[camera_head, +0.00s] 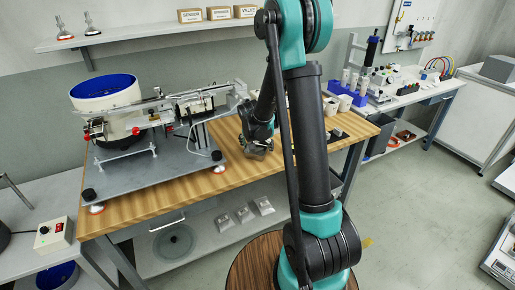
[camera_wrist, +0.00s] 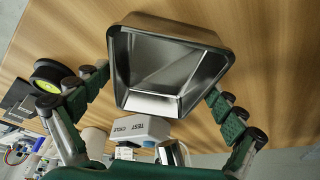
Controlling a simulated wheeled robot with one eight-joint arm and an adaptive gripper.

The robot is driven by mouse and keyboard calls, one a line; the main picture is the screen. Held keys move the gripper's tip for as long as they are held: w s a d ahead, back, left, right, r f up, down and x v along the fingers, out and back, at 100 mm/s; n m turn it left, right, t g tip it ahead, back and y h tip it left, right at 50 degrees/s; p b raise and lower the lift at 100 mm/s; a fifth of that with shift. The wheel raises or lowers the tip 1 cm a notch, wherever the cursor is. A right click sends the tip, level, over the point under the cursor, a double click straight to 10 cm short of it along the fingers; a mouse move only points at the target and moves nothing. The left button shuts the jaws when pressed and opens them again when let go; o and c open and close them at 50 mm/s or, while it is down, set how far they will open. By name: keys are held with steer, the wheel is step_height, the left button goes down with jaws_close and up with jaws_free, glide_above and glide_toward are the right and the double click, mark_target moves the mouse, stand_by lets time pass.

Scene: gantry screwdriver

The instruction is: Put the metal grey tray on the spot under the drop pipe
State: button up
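The metal grey tray (camera_wrist: 165,70) is an empty, open-topped pan with sloping walls, in the middle of the wrist view over the wooden table. My gripper (camera_wrist: 158,82) has one finger on each side of it, tips close to its outer walls. I cannot tell whether both fingers press on it. In the head view my gripper (camera_head: 257,143) is low over the table, just right of the feeder machine, with the tray (camera_head: 262,150) partly hidden below it. The drop pipe and the spot under it cannot be made out clearly; my arm covers part of that area.
The feeder machine (camera_head: 150,115) with a blue bowl (camera_head: 105,88) fills the table's left half. Bare wood (camera_head: 190,185) lies in front. A TEST CYCLE box (camera_wrist: 140,130) and a dark roll (camera_wrist: 50,75) show in the wrist view. Small grey pieces (camera_head: 245,214) lie on the lower shelf.

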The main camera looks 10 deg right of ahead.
steer(key=v, duration=1.2)
steer(key=s+d+f+n+y, duration=0.1)
steer(key=s+d+f+n, duration=0.1)
steer(key=s, duration=1.1)
steer(key=s+d+f+n+y, duration=0.1)
steer(key=s+d+f+n, duration=0.2)
steer(key=s, duration=1)
steer(key=shift+s+d, duration=0.2)
steer(key=shift+d, duration=0.3)
